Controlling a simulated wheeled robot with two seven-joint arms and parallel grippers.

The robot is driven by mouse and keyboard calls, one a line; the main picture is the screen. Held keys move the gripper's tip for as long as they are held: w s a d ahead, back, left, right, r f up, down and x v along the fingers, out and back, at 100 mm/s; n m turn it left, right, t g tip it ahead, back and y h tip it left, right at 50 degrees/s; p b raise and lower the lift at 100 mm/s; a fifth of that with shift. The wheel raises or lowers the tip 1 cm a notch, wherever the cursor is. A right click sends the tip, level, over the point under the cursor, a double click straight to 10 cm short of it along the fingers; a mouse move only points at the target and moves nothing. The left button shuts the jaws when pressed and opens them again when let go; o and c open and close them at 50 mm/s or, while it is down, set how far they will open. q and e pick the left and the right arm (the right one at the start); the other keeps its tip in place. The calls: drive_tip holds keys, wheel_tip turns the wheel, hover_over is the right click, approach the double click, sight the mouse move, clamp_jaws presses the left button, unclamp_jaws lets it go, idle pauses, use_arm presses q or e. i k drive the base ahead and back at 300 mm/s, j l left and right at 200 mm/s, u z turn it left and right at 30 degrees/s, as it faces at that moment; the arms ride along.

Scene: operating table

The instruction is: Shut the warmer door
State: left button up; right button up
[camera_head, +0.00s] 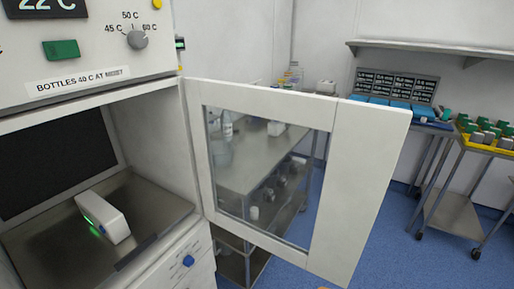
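The warmer (109,45) fills the left of the view, with a dial, a green button and a label reading "BOTTLES 40 C AT MOST". Its white-framed glass door (352,190) stands wide open, swung out to the right from a hinge beside the chamber opening. Through the glass I see a steel table behind it. Inside the chamber a white device (103,217) with a green light lies on the steel floor. Neither of my grippers is clearly in view. A tiny orange spot shows at the bottom edge below the door; I cannot tell what it is.
A steel trolley (446,207) with bins and a yellow tray (487,142) stands at the right. A wall shelf (430,47) hangs above. Blue floor (400,262) is clear right of the door.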

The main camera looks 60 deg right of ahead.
sight(368, 140)
drive_tip(key=l+u, duration=0.1)
drive_tip(key=l, duration=0.35)
drive_tip(key=k+l+u, duration=0.1)
drive_tip(key=l, duration=0.35)
drive_tip(key=k+l, duration=0.15)
drive_tip(key=l, duration=0.3)
drive_tip(key=l+u, duration=0.15)
drive_tip(key=l, duration=0.3)
drive_tip(key=k+l+u, duration=0.1)
drive_tip(key=l, duration=0.3)
drive_tip(key=k+l+u, duration=0.1)
drive_tip(key=l, duration=0.35)
drive_tip(key=k+l, duration=0.2)
drive_tip(key=k, duration=0.15)
drive_tip(key=k+l, duration=0.15)
drive_tip(key=k, duration=0.2)
drive_tip(key=l+u, duration=0.05)
